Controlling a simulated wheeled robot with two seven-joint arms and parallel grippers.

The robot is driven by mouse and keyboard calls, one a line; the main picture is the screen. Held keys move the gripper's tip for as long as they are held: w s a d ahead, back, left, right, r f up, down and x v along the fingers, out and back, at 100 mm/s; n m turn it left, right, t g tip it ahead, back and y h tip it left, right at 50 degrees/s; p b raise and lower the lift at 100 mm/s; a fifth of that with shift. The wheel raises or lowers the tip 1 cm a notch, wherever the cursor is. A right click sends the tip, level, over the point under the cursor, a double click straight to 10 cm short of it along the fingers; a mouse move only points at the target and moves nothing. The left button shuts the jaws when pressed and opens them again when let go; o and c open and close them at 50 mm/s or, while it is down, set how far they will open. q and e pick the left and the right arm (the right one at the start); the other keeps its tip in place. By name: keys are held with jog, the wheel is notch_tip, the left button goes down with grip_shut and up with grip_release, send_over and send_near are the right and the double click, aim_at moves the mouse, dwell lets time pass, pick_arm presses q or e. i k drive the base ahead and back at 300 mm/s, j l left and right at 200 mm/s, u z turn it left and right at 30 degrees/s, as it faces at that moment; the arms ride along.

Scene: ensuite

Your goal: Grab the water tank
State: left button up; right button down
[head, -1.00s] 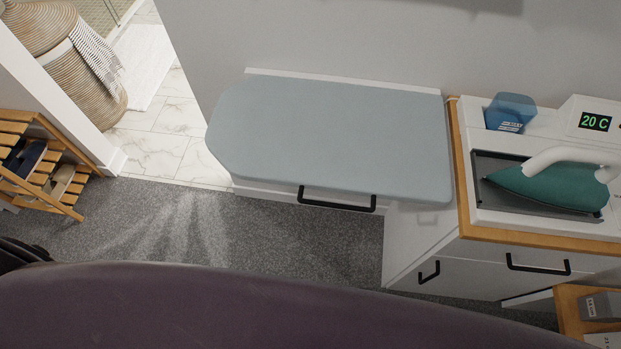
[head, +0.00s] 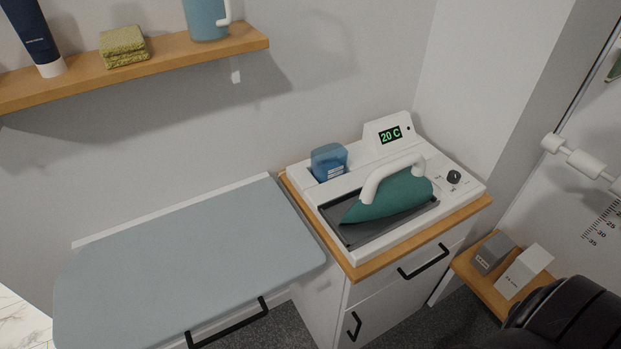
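The water tank (head: 328,161) is a small translucent blue container with white markings on its front. It sits upright in a slot at the back left of the white ironing station (head: 344,190). The station stands on a wood-topped cabinet (head: 373,265). A teal iron (head: 397,198) with a white handle rests on the station's dark plate, to the right of and in front of the tank. Neither of my grippers shows in the head view. A black rounded part, which seems to be mine, shows at the lower right.
A pale blue ironing board (head: 190,265) lies left of the cabinet. A wooden shelf (head: 165,58) on the wall above holds a tube (head: 30,32), a folded green towel (head: 123,47) and a blue pitcher (head: 205,18).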

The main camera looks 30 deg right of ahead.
aim_at(329, 165)
jog(key=i+z, duration=0.1)
jog(key=z, duration=0.6)
jog(key=l, duration=0.05)
